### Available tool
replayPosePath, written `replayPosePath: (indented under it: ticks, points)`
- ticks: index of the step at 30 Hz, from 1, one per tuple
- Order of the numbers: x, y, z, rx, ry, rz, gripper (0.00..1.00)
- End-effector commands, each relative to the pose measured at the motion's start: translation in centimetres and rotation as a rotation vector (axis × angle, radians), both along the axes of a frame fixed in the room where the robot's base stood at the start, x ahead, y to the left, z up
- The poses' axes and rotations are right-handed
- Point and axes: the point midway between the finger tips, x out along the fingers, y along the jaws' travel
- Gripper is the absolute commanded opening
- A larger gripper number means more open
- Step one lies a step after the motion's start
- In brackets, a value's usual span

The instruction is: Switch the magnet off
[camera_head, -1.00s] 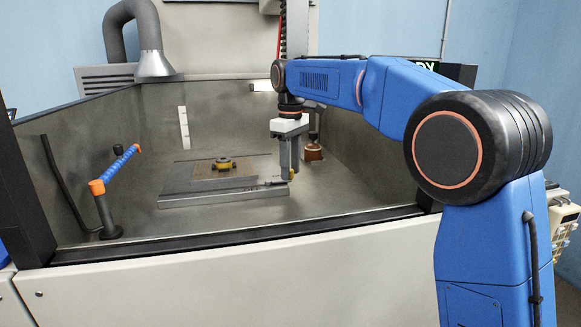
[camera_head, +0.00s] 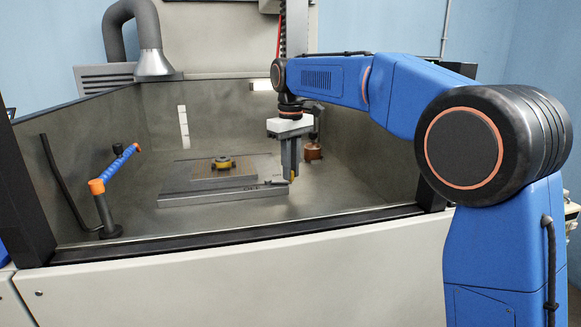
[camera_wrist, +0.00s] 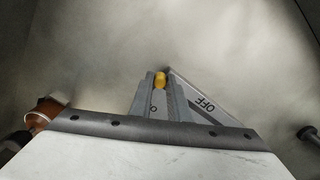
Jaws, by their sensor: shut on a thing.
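The magnet is a low grey block (camera_head: 215,199) on the floor of the steel tank, with a plate on top. Its right end is near my gripper (camera_head: 290,176). In the wrist view my gripper (camera_wrist: 160,82) is shut on the yellow tip of the lever (camera_wrist: 160,80). The yellow lever tip also shows under the fingers in the head view (camera_head: 292,177). An "OFF" mark (camera_wrist: 205,103) shows on the magnet to the right of the fingers. Most of the lever is hidden by the fingers.
A dark, yellow-ringed round piece (camera_head: 224,162) sits on the plate. A copper-coloured electrode (camera_head: 312,151) is behind my gripper. A blue-and-orange nozzle (camera_head: 115,170) stands at the left. The tank's front rim (camera_head: 240,236) crosses the foreground; the floor between is clear.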

Motion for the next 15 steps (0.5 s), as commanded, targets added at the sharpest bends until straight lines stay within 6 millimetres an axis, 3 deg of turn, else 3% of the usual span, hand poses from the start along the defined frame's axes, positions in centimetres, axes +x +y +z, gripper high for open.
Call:
replayPosePath:
  ticks: [15]
  points:
    - [-3.2, 0.8, 0.0, 0.000, 0.000, -0.488, 0.00]
